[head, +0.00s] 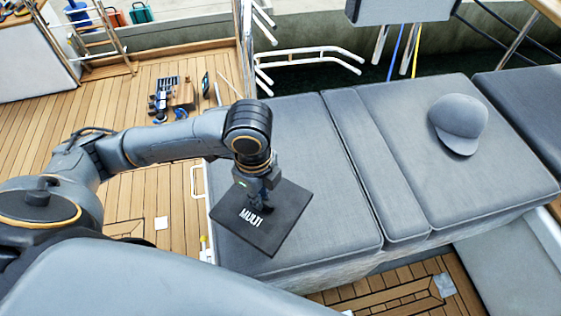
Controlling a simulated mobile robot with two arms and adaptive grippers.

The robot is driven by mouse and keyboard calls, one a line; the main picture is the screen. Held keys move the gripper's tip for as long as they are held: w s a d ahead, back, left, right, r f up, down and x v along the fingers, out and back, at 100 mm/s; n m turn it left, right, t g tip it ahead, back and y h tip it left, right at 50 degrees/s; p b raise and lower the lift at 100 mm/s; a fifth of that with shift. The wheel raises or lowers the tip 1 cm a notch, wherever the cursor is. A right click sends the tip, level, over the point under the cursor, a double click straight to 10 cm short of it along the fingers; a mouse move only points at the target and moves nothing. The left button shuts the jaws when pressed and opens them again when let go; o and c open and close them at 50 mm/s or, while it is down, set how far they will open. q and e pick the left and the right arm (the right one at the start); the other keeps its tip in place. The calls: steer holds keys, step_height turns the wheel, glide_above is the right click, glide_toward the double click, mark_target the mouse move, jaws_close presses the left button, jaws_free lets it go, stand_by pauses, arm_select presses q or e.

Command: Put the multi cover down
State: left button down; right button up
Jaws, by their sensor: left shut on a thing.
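The multi cover (273,235) is a flat dark square panel with "MULTI" in white letters. It is at the near left end of the grey cushioned bench (320,150), over its edge. My left gripper (262,205) is above the cover's middle and shut on it; its fingertips are partly hidden against the dark panel. I cannot tell whether the cover touches the cushion or hangs just above it. My right gripper is not in view.
A grey cap (459,122) lies on the right part of the bench. The cushion between cover and cap is clear. White rails (310,60) stand behind the bench. Small items, including a wooden box (184,94), are on the teak deck (120,105) at the left.

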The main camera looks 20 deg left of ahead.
arm_select(q)
steer(key=shift+r+m, duration=0.35)
steer(key=shift+m, duration=0.85)
steer(key=m, duration=0.1)
steer(key=r+m, duration=0.1)
steer(key=m, duration=0.1)
steer(key=shift+m, duration=0.3)
steer(key=m, duration=0.2)
steer(key=shift+s+r+m, duration=0.1)
steer(key=shift+r+m, duration=0.3)
steer(key=w+f, duration=0.1)
steer(key=w, duration=0.1)
steer(key=w+a+f, duration=0.1)
steer(key=w, duration=0.2)
steer(key=w+f, duration=0.1)
steer(key=w, duration=0.2)
steer(key=shift+a+f, duration=0.2)
steer(key=shift+a, duration=0.15)
steer(key=w+f, duration=0.2)
steer(key=w+a+f, duration=0.1)
steer(key=w+f, duration=0.1)
steer(key=f, duration=0.1)
steer(key=shift+w+f, duration=0.15)
steer(key=shift+w, duration=0.2)
steer(key=shift+w+a+f, duration=0.15)
steer(key=shift+w+f, duration=0.35)
steer(key=shift+f, duration=1.6)
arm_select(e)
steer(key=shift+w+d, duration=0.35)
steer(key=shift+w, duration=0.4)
